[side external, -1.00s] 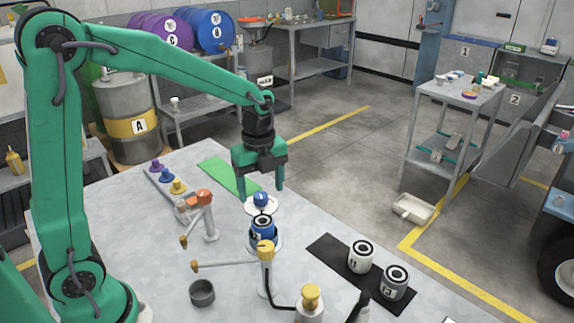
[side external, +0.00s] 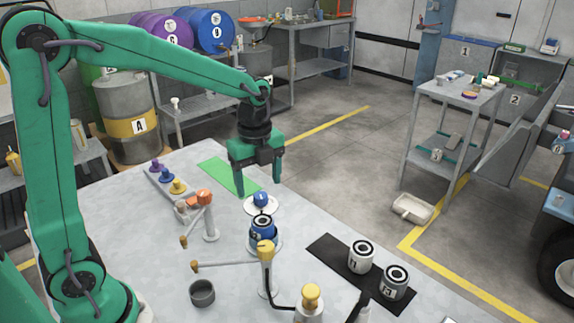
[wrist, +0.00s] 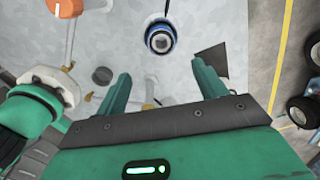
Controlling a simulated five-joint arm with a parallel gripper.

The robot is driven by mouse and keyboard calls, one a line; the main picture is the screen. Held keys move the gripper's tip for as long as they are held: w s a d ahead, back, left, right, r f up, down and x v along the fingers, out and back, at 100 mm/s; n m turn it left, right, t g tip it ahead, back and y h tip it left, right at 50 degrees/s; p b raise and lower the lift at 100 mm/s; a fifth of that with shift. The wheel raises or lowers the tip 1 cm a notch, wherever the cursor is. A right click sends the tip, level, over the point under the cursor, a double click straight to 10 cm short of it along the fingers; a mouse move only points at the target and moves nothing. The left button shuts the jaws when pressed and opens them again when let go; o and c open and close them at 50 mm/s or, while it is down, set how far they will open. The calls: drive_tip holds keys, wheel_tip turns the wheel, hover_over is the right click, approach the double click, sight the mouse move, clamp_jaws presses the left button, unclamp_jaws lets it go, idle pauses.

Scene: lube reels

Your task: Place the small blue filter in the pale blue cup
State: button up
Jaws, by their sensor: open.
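A small blue filter (side external: 262,230) with a ringed black-and-white top stands upright on a pale round base on the grey table. It also shows in the wrist view (wrist: 160,39), ahead of the fingertips and between their lines. My gripper (side external: 256,190) is open and empty, pointing down. In the side view it is beyond and above the filter, apart from it. Its two fingers (wrist: 162,72) show spread in the wrist view. I cannot make out a clearly pale blue cup; a dark grey cup (side external: 202,293) stands near the table's front.
Orange-topped (side external: 207,218) and yellow-topped (side external: 266,265) posts with side arms stand close by. A black mat (side external: 330,256) holds two white canisters. A green strip (side external: 222,174) lies behind.

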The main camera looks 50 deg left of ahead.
drive_tip(key=s+r+n+t, duration=0.2)
drive_tip(key=s+r+n, duration=0.1)
drive_tip(key=s+n, duration=0.5)
drive_tip(key=s+r+n+t, duration=0.3)
drive_tip(key=s+n, duration=0.5)
drive_tip(key=n, duration=0.4)
drive_tip(key=shift+a+r, duration=0.15)
drive_tip(key=shift+r, duration=0.3)
